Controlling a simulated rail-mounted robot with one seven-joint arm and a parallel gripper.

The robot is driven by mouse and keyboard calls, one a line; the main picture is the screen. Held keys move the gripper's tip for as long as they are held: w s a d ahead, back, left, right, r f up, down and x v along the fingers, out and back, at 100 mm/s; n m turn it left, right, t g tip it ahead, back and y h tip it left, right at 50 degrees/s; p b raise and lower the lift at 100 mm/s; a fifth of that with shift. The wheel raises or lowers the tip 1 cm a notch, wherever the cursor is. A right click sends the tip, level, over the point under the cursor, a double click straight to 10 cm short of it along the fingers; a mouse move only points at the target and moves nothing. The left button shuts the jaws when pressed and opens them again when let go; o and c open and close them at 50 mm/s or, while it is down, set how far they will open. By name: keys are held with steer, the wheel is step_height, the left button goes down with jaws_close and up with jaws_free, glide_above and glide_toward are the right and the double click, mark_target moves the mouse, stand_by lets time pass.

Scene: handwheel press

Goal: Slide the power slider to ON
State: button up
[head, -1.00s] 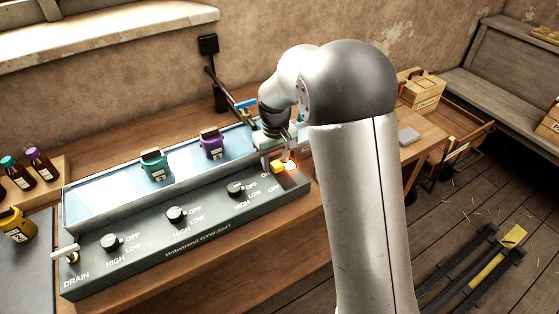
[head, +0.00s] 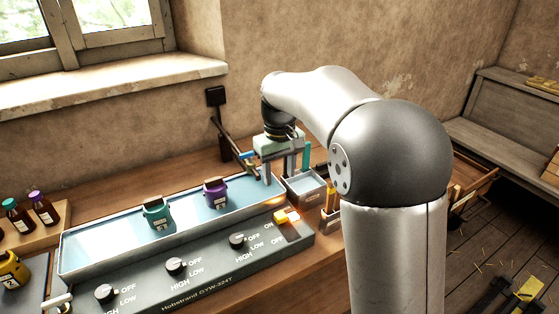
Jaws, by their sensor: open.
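The power slider (head: 287,216) is a small yellow knob at the right end of the dark control panel (head: 215,268). A bright orange-white glow shows beside it and on the tray rim. My gripper (head: 279,173) is above and behind the slider, over the right end of the water tray. Its two fingers point down, apart, with nothing seen between them. It does not touch the slider.
The long water tray (head: 110,236) holds a teal jar (head: 157,213) and a purple jar (head: 215,193). Several black OFF/LOW/HIGH knobs line the panel. A small bin (head: 305,188) stands right of my gripper. Bottles (head: 42,208) stand at the left.

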step_height(320, 180, up, 4)
steer(key=shift+f, duration=0.15)
steer(key=shift+s+d, duration=0.1)
steer(key=s+d+f+m, duration=0.1)
steer(key=s+d+f, duration=0.2)
steer(key=s, duration=0.6)
steer(key=s+d+f+m, duration=0.2)
steer(key=s+d+f, duration=0.1)
steer(key=s, duration=0.7)
steer(key=s+d+f+m, duration=0.1)
steer(key=s+d+f, duration=0.2)
steer(key=s, duration=0.6)
step_height(320, 180, down, 2)
steer(key=shift+s+d+f+m, duration=0.15)
steer(key=shift+s+d+m, duration=0.2)
steer(key=shift+m, duration=0.05)
stand_by(1.9)
